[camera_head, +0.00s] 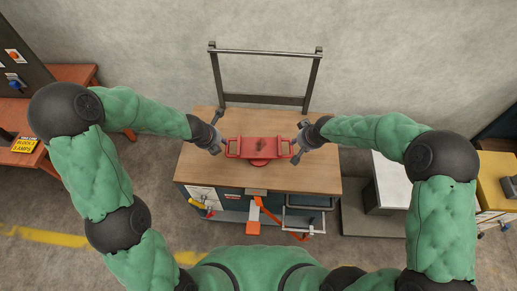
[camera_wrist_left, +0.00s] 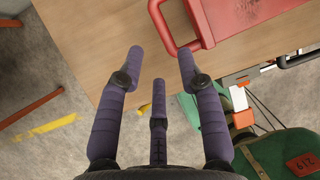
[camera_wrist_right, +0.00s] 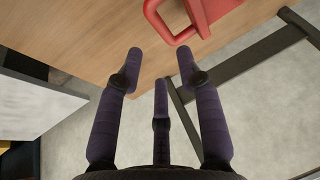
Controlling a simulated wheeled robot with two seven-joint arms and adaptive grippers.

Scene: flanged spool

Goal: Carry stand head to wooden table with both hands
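The red stand head (camera_head: 258,147) is a flat block with a loop handle at each end. It is over the wooden table (camera_head: 215,180), apparently resting on it. My left gripper (camera_head: 220,146) is by its left handle and my right gripper (camera_head: 298,146) by its right handle. In the left wrist view, the open fingers (camera_wrist_left: 160,55) are empty, and the red handle (camera_wrist_left: 164,25) lies just beyond them, toward the right finger. In the right wrist view, the open fingers (camera_wrist_right: 159,54) are empty, with the handle (camera_wrist_right: 158,18) just beyond their tips.
A dark metal frame (camera_head: 265,101) stands at the table's back edge. Tools and a drawer unit (camera_head: 230,203) are under the front edge. A white-topped box (camera_head: 392,180) stands right of the table. An orange bench (camera_head: 72,75) is at far left. The tabletop around the head is mostly clear.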

